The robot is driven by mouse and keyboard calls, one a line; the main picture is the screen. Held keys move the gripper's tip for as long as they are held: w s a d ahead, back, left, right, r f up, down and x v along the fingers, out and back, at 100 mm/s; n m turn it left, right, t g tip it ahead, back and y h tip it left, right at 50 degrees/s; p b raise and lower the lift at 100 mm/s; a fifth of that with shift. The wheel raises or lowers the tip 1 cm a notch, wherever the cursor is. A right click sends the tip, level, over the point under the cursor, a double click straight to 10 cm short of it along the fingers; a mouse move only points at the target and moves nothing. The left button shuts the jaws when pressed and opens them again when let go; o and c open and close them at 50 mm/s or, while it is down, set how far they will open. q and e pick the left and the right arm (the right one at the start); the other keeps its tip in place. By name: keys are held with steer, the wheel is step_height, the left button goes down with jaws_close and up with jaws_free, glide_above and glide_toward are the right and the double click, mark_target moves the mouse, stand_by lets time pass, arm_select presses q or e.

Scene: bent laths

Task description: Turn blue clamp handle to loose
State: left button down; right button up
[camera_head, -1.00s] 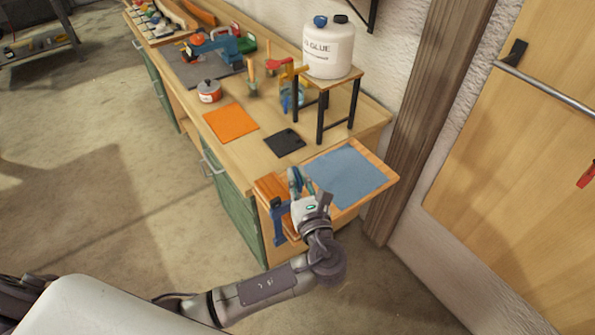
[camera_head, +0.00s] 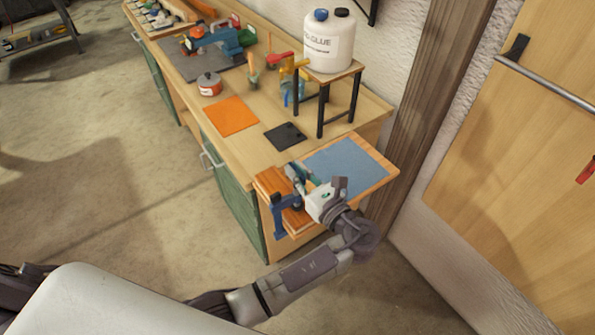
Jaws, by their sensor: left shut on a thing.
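The blue clamp (camera_head: 279,217) sits at the front edge of the bench, at a stack of orange-brown wooden laths (camera_head: 270,182). My left gripper (camera_head: 300,181) is at the upper part of the clamp, shut on its handle. The fingers and my white gripper body hide most of the handle, so its exact angle cannot be told. My right gripper is not in view.
A blue mat (camera_head: 346,168) lies on the bench's near end, beside my gripper.

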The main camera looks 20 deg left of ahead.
mark_target(298, 171)
arm_select(q)
steer(key=c, duration=1.2)
jaws_free()
steer(key=shift+r, duration=0.1)
step_height(298, 171, up, 10)
steer(key=shift+d, duration=0.1)
